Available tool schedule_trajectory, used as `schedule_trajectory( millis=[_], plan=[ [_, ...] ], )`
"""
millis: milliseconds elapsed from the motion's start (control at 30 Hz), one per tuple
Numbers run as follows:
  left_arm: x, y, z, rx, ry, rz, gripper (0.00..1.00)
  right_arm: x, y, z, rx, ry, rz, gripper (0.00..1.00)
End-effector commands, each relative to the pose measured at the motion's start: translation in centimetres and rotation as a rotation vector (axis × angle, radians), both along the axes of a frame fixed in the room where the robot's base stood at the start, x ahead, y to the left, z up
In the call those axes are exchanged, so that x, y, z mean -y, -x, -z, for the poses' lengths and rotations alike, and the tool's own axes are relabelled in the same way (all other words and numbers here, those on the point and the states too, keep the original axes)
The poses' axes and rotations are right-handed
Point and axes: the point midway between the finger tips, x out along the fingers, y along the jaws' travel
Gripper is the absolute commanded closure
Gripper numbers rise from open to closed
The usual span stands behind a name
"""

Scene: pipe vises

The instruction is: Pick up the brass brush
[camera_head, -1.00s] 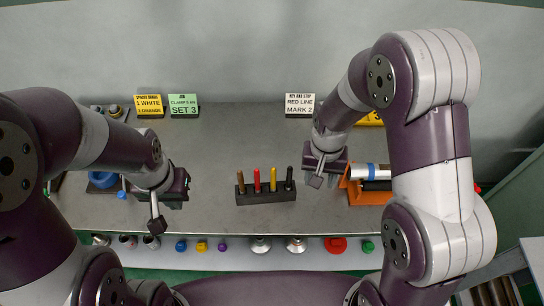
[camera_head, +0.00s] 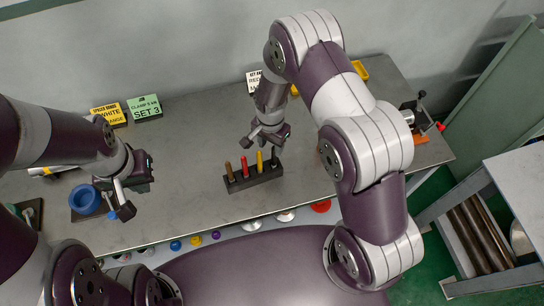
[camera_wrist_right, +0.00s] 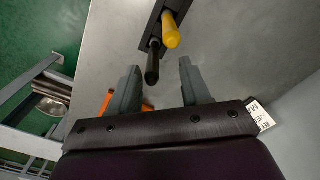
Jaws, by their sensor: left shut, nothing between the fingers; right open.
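A dark holder block (camera_head: 254,178) stands on the bench with several upright handles: brown (camera_head: 229,171), red (camera_head: 244,165), yellow (camera_head: 260,160) and black (camera_head: 275,159). No brush bristles show, so I cannot tell which, if any, is the brass brush. My right gripper (camera_head: 271,138) is open above the black end of the holder. In the right wrist view its fingers (camera_wrist_right: 158,76) are spread, with the black handle (camera_wrist_right: 152,66) just ahead of the gap and the yellow handle (camera_wrist_right: 171,30) beyond. My left gripper (camera_head: 146,168) is shut and empty, left of the holder.
A blue round part (camera_head: 85,199) sits near my left gripper. A vise with a red knob (camera_head: 440,127) is at the right end. Bare bench lies between the signs and the holder.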

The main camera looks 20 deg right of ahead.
Motion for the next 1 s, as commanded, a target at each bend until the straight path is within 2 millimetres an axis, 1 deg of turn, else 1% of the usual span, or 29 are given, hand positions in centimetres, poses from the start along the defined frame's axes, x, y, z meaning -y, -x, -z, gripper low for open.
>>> schedule_trajectory(
  millis=[33, 67, 133, 200, 300, 433, 467, 500, 600, 900, 1000],
  plan=[
    [0.0, 0.0, -1.3, 0.001, 0.0, 0.0, 1.0, 0.3, 0.2, 0.3, -0.007, 0.001, 0.001, 0.53],
    [0.0, 0.0, -1.7, 0.001, 0.0, 0.0, 1.0, 0.4, 0.3, 0.9, -0.007, 0.001, 0.001, 0.53],
    [0.0, 0.0, -2.0, 0.001, 0.0, 0.0, 1.0, 0.4, 0.2, 2.4, -0.005, 0.001, 0.0, 0.53],
    [0.0, 0.0, -2.1, 0.001, 0.0, 0.0, 1.0, 0.4, 0.2, 3.3, -0.003, 0.0, 0.0, 0.53],
    [0.0, 0.0, -2.0, 0.001, 0.0, 0.0, 1.0, 0.4, 0.2, 3.9, -0.002, -0.001, 0.0, 0.53],
    [0.0, 0.0, -1.9, 0.001, 0.0, 0.0, 1.0, 0.4, 0.2, 3.9, -0.001, -0.001, 0.0, 0.53],
    [0.0, 0.0, -1.9, 0.001, 0.0, 0.0, 1.0, 0.4, 0.2, 3.9, -0.001, 0.0, -0.001, 0.56],
    [0.0, 0.0, -1.9, 0.001, 0.0, 0.0, 1.0, 0.4, 0.2, 3.9, -0.001, 0.0, -0.001, 0.69],
    [0.0, 0.0, -1.9, 0.001, 0.0, 0.0, 1.0, 0.4, 0.2, 3.9, -0.001, 0.0, -0.001, 1.0],
    [0.0, 0.0, -2.0, 0.001, 0.0, 0.0, 1.0, 0.4, 0.1, 3.8, -0.001, -0.001, -0.001, 1.0],
    [0.0, 0.0, -2.5, 0.001, 0.0, 0.0, 1.0, 0.4, 0.1, 3.1, -0.001, -0.001, -0.001, 1.0]
  ],
)
